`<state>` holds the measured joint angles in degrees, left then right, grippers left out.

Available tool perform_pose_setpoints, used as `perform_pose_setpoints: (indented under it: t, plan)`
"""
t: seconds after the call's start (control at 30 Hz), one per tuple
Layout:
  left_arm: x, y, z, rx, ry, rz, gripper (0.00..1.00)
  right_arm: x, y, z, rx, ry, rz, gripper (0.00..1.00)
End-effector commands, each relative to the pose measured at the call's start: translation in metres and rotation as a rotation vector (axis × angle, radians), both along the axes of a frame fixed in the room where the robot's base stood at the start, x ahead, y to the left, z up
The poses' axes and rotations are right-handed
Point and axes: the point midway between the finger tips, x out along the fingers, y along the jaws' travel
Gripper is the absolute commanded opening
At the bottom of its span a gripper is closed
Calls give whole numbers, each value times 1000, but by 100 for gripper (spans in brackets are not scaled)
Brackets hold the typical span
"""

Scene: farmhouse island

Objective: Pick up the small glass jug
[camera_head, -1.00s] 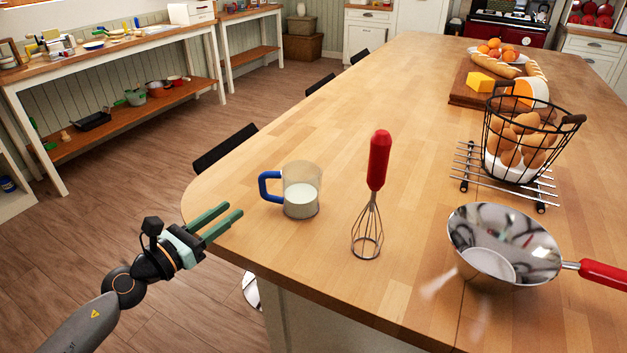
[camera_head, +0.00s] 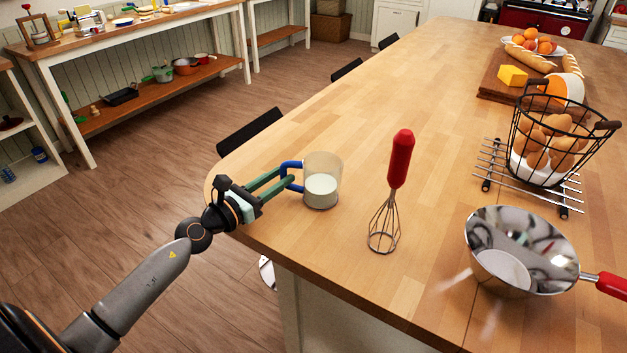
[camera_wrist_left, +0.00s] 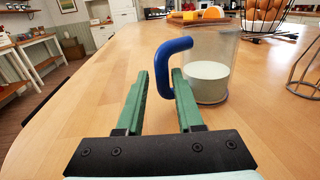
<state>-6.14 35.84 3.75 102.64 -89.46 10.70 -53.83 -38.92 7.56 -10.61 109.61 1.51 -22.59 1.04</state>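The small glass jug (camera_head: 322,182) stands upright near the left front corner of the wooden island. It is clear, holds white liquid low down and has a blue handle (camera_head: 290,174) on its left. It also shows in the left wrist view (camera_wrist_left: 210,72). My left gripper (camera_head: 283,180) is at the handle. In the wrist view its green fingers (camera_wrist_left: 158,90) are apart, with the lower part of the handle between or just beyond their tips. I cannot tell whether they touch it. My right gripper is not in view.
A red-handled whisk (camera_head: 393,190) stands just right of the jug. A steel pan (camera_head: 520,245) lies further right, and a wire basket of eggs (camera_head: 550,145) stands on a rack behind it. The island top (camera_head: 340,110) behind the jug is clear.

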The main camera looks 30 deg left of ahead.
Motion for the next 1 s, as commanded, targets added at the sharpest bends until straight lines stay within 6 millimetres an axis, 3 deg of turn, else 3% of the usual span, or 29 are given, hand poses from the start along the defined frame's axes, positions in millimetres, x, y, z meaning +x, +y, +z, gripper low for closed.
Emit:
perform_pose_setpoints:
  t: [0.33,0.7,1.0]
  plan:
    - [40,-12,3,-2,-1,0,36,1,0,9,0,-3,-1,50]
    - [46,-14,2,0,0,-1,35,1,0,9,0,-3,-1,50]
    - [46,-14,2,0,0,-1,1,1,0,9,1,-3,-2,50]
